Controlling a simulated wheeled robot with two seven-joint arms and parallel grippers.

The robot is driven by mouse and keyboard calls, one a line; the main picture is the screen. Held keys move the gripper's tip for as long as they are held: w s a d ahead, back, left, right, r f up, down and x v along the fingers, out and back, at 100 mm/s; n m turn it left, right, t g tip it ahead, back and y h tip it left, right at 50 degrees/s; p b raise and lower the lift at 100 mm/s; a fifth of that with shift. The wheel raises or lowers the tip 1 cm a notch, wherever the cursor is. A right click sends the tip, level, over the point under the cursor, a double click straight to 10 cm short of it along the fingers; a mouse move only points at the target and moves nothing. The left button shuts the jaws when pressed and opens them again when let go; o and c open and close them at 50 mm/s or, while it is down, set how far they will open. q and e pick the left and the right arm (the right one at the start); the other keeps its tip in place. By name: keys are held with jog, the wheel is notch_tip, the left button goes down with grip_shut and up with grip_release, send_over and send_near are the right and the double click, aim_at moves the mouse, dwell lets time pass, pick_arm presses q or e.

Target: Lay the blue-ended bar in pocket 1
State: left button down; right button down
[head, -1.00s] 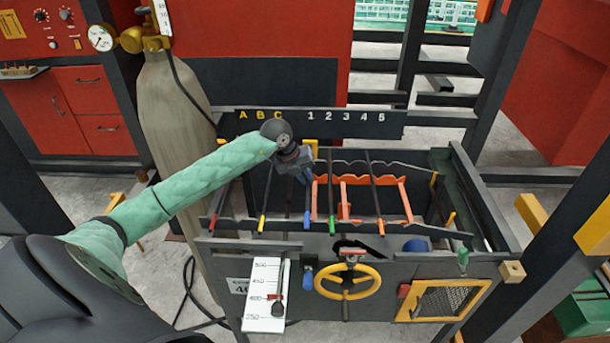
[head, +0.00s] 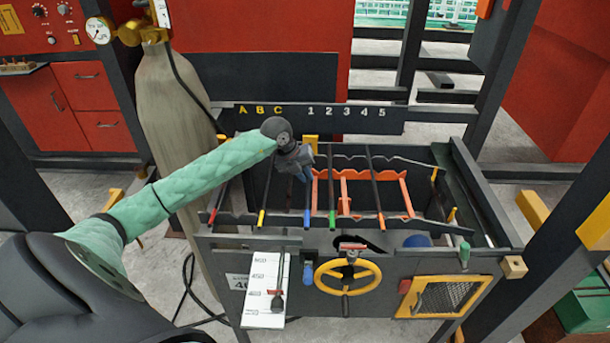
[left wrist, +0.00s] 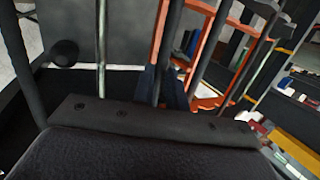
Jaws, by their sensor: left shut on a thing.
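The blue-ended bar is a thin dark bar with a blue tip (head: 306,219) at the front rail of the cage, below the figure 1 on the label board (head: 320,113). My left gripper (head: 303,174) is over the bar's middle and shut on it. In the left wrist view the fingers (left wrist: 163,90) close around a dark bar (left wrist: 168,45). The gripper hides part of the bar, so I cannot tell whether it rests fully in the pocket 1 notches. My right gripper is not in view.
An orange frame (head: 400,192) is inside the cage. A yellow handwheel (head: 348,289) is on the front. The tall gas cylinder (head: 180,120) stands left.

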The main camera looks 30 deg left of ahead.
pick_arm(q)
jog(key=c, duration=1.3)
grip_release()
jog(key=shift+c, duration=0.2)
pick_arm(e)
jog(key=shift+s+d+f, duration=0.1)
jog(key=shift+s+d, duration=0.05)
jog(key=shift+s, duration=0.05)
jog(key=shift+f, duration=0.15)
